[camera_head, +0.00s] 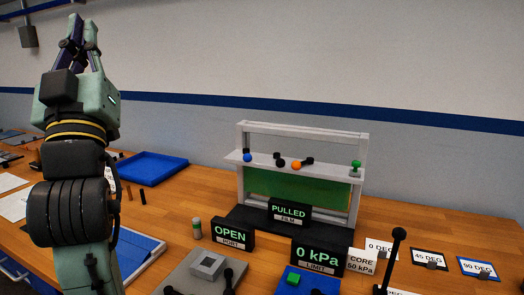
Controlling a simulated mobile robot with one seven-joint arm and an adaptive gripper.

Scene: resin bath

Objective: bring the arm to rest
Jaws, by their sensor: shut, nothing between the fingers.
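My gripper (82,27) is raised at the upper left, with its fingers pointing up and closed together at the tips. It holds nothing and is well above the wooden bench (200,200), touching nothing. My arm stands nearly upright below it and hides part of the bench's left side.
A white frame (361,190) with a shelf of coloured balls stands at the back centre. Signs read "PULLED FILM" (289,212), "OPEN PORT" (231,233) and "0 kPa LIMIT" (318,257). A blue tray (152,168) lies behind my arm. A black-knobbed lever (399,235) stands front right.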

